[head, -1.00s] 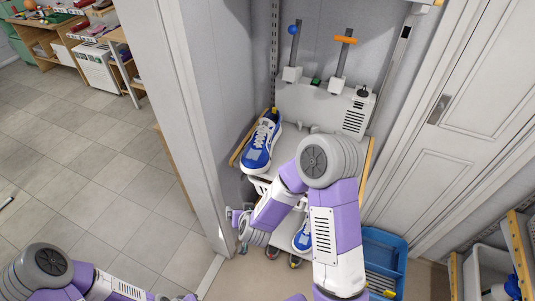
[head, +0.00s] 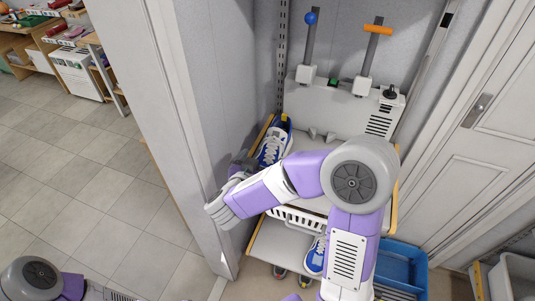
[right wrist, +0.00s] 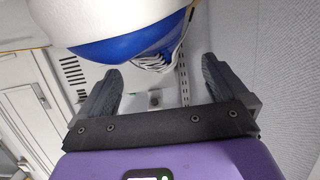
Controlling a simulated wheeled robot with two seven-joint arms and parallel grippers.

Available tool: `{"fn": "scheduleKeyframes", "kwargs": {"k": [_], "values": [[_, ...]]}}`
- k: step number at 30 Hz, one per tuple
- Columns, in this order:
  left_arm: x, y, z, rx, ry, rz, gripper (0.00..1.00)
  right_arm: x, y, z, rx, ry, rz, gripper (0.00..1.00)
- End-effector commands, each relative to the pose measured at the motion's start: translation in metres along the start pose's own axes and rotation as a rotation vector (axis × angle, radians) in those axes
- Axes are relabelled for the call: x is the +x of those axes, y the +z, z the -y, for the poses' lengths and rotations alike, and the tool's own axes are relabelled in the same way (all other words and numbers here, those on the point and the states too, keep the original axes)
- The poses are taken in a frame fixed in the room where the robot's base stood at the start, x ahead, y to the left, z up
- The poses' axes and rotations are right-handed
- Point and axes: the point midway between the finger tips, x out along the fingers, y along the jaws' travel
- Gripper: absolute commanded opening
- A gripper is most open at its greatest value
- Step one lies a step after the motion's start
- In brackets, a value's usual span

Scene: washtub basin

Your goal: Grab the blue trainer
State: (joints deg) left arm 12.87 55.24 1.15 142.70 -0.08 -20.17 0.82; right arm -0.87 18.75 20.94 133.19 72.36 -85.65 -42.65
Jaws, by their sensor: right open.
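A blue trainer (head: 272,150) with white laces and sole stands on the upper shelf at its left end; my right arm hides its near part. My right gripper (head: 243,163) is beside it, on its left, mostly hidden by my wrist. In the right wrist view, the gripper (right wrist: 160,85) is open with nothing between its fingers. The trainer's white sole and blue side (right wrist: 125,45) are close above the fingertips there. Another blue and white trainer (head: 315,257) is on the lower shelf, partly behind my arm. My left gripper is out of view.
The door-frame post (head: 185,130) rises close left of my right gripper. The upper shelf (head: 313,153) has a wooden edge strip beside the trainer. A white machine with levers (head: 335,108) stands behind. A blue crate (head: 402,262) is lower right.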

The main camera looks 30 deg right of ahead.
Motion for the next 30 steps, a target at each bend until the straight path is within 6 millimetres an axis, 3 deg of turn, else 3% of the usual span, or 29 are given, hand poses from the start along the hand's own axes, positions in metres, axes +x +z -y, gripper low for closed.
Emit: {"fn": "scheduleKeyframes", "kwargs": {"k": [12,20,30], "values": [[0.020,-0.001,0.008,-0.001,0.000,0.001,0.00,0.055,0.000,-0.007,0.000,0.001,0.000,1.00],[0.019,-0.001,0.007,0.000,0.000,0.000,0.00,0.058,-0.002,-0.006,-0.001,-0.002,0.000,1.00],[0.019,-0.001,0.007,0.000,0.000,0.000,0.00,0.057,-0.001,-0.006,-0.001,-0.002,0.000,0.51]]}}
